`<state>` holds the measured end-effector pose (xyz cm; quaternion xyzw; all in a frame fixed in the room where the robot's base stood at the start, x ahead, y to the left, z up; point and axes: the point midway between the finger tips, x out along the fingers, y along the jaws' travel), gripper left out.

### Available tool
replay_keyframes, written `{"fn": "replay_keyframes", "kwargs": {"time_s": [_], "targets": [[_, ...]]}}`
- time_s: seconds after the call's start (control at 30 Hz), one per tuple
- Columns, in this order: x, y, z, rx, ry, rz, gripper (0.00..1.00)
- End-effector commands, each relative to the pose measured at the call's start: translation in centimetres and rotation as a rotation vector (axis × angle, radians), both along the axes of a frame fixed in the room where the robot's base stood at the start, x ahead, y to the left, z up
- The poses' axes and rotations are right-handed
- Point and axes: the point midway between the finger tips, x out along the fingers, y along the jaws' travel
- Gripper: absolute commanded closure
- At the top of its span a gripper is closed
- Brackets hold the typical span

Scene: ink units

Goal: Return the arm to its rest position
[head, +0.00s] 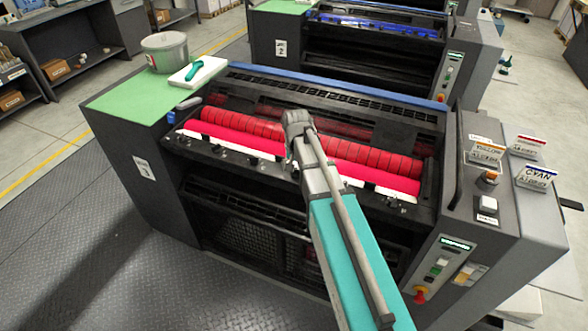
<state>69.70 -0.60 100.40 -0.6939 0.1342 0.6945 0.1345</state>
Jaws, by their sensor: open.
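My arm reaches from the lower right over the front of ink unit 3 (143,168), with its grey end above the red-inked rollers (240,124). My gripper (291,167) shows only as a small dark and grey part at the arm's end, just above the front edge of the rollers. Its fingers are hard to make out, partly hidden by my own arm. It is open, and I see nothing held in it. Whether it touches the unit I cannot tell.
A grey bucket (164,52) and a teal-handled tool on a white pad (199,70) stand on the green mat (128,101). Unit 2 (281,48) stands behind. The floor (60,250) at left is clear.

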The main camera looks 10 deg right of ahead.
Motion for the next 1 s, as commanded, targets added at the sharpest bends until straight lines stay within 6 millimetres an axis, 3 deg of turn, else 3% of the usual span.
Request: {"fn": "replay_keyframes", "kwargs": {"time_s": [0.47,0.57,0.9,1.0], "targets": [[-0.8,0.0,0.0,0.000,-0.001,0.015,0.14],[-2.5,0.1,0.0,-0.001,-0.001,0.048,0.14],[-12.4,0.4,0.0,-0.001,-0.001,0.276,0.14],[-14.6,0.5,0.0,-0.002,0.000,0.334,0.14]]}}
